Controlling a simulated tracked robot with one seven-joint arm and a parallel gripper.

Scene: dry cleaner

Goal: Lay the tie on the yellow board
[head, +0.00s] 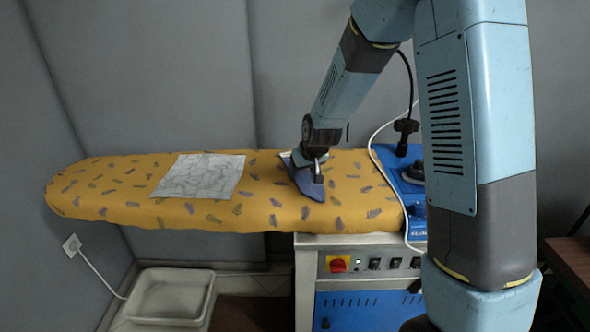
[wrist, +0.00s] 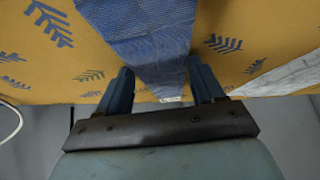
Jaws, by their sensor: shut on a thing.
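The tie is a blue, finely patterned strip of cloth (wrist: 150,40). In the wrist view it runs from between my fingers up to the top edge of the picture, over the yellow board (wrist: 245,40). My gripper (wrist: 160,88) is shut on the tie. In the head view my gripper (head: 315,158) is over the right half of the yellow board (head: 130,195), with the blue tie (head: 308,184) at its tip. I cannot tell how much of the tie touches the board. Part of the tie is hidden by the gripper.
A pale patterned cloth (head: 200,176) lies flat on the board left of my gripper. The blue iron station (head: 400,180) with its hose and cable is at the right end. A white tray (head: 170,295) is on the floor at left. The board's left end is clear.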

